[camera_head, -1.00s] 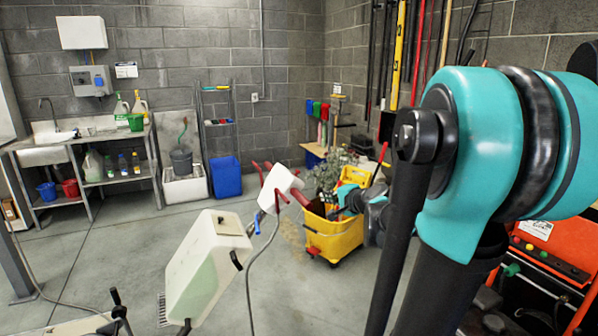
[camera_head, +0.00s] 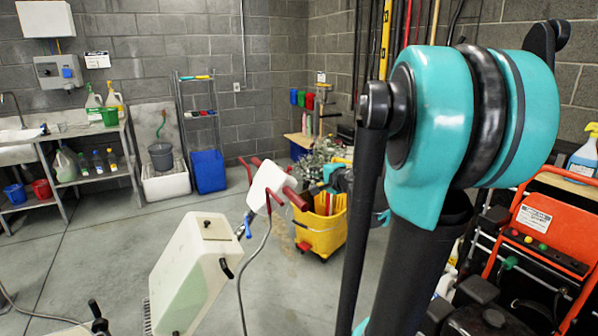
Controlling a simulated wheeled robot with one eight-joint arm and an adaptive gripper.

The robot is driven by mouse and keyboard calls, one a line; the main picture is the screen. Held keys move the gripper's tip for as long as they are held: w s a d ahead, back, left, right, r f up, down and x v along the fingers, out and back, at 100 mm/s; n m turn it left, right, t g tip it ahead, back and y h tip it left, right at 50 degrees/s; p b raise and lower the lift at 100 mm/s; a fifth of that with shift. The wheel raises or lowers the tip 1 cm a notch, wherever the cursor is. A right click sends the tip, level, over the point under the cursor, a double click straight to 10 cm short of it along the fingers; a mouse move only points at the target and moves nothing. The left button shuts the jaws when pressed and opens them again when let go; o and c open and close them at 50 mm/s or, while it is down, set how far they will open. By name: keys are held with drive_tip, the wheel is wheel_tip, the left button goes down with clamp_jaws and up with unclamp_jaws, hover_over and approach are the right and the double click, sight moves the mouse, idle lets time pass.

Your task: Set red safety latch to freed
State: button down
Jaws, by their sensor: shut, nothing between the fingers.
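A white floor machine has a tank body (camera_head: 190,275) and a tilted white control head (camera_head: 270,186) on a stem. Dark red handle parts (camera_head: 254,175) rise at the head's left, and a thicker red part (camera_head: 296,199) shows at its right. I cannot tell which red part is the safety latch or how it is set. My gripper (camera_head: 313,189) is dark and small in the view, just right of the head and close to the thicker red part. It is shut and empty. I cannot tell whether it touches the red part. My upper arm hides part of my forearm.
A yellow mop bucket (camera_head: 322,232) stands on the floor behind my gripper. A blue bin (camera_head: 208,171) and a sink bench (camera_head: 75,140) are along the back wall. An orange-framed machine (camera_head: 548,225) stands at the right. The floor at left centre is clear.

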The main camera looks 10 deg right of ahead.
sight(291, 169)
drive_tip(key=x, duration=1.4)
